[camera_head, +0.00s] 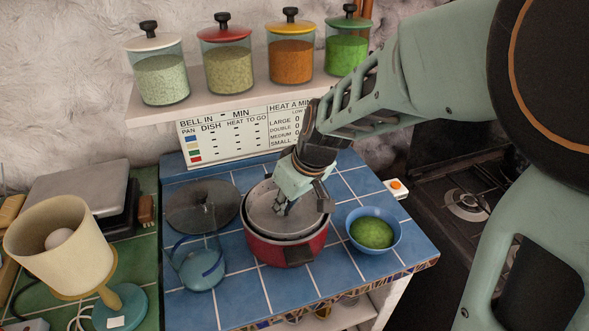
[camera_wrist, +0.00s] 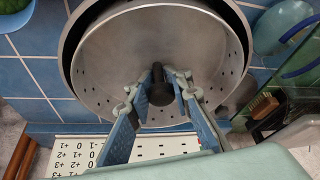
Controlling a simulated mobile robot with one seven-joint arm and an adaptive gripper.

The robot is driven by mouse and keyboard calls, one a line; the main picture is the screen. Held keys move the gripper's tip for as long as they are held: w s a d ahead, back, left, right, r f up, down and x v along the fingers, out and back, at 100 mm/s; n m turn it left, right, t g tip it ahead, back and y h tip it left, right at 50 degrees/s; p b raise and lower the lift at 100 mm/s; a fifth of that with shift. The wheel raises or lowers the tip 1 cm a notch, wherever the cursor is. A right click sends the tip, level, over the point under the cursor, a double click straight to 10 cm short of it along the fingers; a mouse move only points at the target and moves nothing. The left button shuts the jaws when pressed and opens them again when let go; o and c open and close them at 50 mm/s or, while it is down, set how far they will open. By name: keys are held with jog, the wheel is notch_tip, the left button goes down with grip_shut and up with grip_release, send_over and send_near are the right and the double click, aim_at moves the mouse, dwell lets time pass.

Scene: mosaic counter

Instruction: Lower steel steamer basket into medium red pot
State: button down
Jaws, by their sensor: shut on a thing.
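The red pot (camera_head: 310,246) stands on the blue-tiled counter, with its dark handle facing the front. The steel steamer basket (camera_head: 268,212) is a shallow perforated pan at the pot's mouth. In the wrist view the basket (camera_wrist: 205,50) lies off-centre over the dark-edged pot (camera_wrist: 72,40). How deep it sits in the pot, and whether it touches the rim, I cannot tell. My gripper (camera_head: 284,208) comes down from above into the basket. In the wrist view my gripper (camera_wrist: 159,82) is shut on the basket's dark central post (camera_wrist: 160,92).
A blue bowl (camera_head: 354,243) of green food stands right of the pot. A sign (camera_head: 235,140) and a jar shelf (camera_head: 230,92) are behind. The counter's front tiles are clear.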

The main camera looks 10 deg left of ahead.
aim_at(287, 211)
jog(key=shift+f+b, duration=1)
jog(key=shift+f, duration=0.15)
jog(key=shift+f, duration=0.1)
jog(key=shift+f+b, duration=0.35)
jog(key=shift+b, duration=0.15)
jog(key=c, duration=1.2)
grip_release()
jog(key=shift+r, duration=0.1)
